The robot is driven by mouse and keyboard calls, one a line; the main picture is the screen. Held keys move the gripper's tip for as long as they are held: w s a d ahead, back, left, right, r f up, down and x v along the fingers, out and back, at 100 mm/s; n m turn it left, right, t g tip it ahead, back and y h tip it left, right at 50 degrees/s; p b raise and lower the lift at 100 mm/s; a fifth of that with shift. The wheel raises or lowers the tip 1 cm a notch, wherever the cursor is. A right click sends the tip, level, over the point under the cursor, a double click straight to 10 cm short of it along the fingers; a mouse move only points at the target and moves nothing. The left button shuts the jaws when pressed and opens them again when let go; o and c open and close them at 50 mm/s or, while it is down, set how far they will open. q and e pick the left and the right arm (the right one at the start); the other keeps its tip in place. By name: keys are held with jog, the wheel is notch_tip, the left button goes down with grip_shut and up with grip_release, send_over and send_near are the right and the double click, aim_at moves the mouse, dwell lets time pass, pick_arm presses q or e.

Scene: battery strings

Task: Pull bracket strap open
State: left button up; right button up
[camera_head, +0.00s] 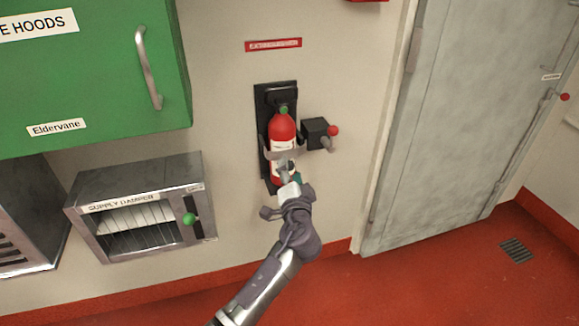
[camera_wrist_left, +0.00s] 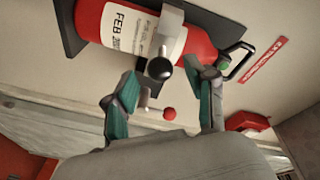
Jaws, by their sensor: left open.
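A red fire extinguisher (camera_head: 282,128) with a white label sits upright in a black wall bracket (camera_head: 262,96). A grey strap (camera_head: 269,153) crosses its front. In the left wrist view the strap (camera_wrist_left: 170,16) runs across the red extinguisher (camera_wrist_left: 200,43) and ends near a black ball knob (camera_wrist_left: 160,68). My left gripper (camera_head: 286,180) is in front of the extinguisher's lower part and hides some of it. In the left wrist view its open fingers (camera_wrist_left: 166,77) stand on either side of the knob; I cannot tell whether they touch it. My right gripper is not in view.
A black wall box (camera_head: 315,133) with a red-knobbed lever (camera_head: 333,131) is close right of the extinguisher. A supply damper box (camera_head: 143,207) and green cabinet (camera_head: 90,70) are on the left. A grey door (camera_head: 460,120) is on the right, above open red floor.

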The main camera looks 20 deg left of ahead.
pick_arm(q)
jog(key=shift+x, duration=1.55)
jog(key=shift+c, duration=0.2)
grip_shut()
